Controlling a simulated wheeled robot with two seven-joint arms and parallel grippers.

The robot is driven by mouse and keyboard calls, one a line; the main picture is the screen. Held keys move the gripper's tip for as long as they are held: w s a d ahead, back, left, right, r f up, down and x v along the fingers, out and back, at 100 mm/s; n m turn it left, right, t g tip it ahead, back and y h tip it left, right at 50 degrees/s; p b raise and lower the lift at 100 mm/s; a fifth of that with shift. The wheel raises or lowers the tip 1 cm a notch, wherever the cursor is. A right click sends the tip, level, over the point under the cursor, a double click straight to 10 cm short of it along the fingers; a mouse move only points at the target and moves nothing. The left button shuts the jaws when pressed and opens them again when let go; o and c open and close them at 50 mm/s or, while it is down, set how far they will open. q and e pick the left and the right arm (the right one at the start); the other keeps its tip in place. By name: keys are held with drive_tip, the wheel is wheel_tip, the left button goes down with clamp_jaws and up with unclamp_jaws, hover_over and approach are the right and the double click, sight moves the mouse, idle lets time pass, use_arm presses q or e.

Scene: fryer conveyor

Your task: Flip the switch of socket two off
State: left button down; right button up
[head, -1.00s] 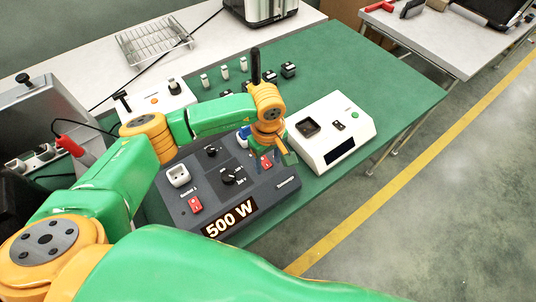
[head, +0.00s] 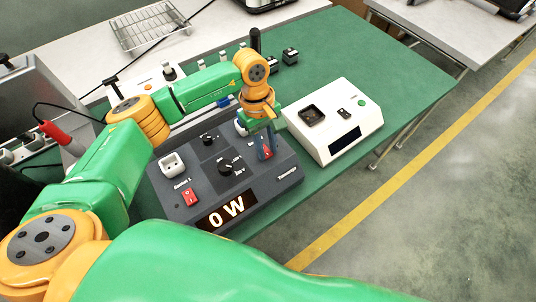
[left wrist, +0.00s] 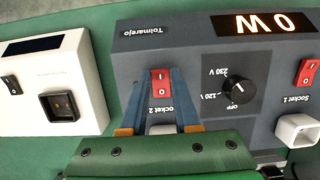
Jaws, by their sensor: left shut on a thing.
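The dark grey power box (head: 225,185) stands on the green table and its display (head: 225,213) reads 0 W. The red switch of socket two (left wrist: 160,80) shows in the left wrist view, with I and O marks; its tilt is hard to tell. My left gripper (head: 266,150) points down at this switch, its dark blue fingers shut on either side of it. In the head view the fingers hide most of the switch. The red switch of socket one (head: 190,197) is at the box's left, also in the left wrist view (left wrist: 307,72). My right gripper is out of view.
A black dial (left wrist: 237,90) sits between the two switches. A white device (head: 335,120) with a dark screen stands right of the box. Small black and white blocks (head: 290,55) and a wire rack (head: 150,30) are behind. Table space beyond the white device is free.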

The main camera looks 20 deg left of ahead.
use_arm(q)
drive_tip(key=shift+f, duration=0.15)
drive_tip(key=shift+r, duration=0.2)
drive_tip(key=c, duration=0.6)
unclamp_jaws()
drive_tip(key=shift+c, duration=0.2)
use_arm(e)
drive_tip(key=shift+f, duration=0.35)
use_arm(q)
drive_tip(key=shift+w+a+r, duration=0.15)
drive_tip(key=shift+w+r, duration=0.05)
drive_tip(key=shift+r, duration=0.15)
drive_tip(key=b+v, duration=0.2)
drive_tip(key=v, duration=0.4)
drive_tip(key=shift+a+f, duration=0.1)
drive_tip(key=shift+r, duration=0.25)
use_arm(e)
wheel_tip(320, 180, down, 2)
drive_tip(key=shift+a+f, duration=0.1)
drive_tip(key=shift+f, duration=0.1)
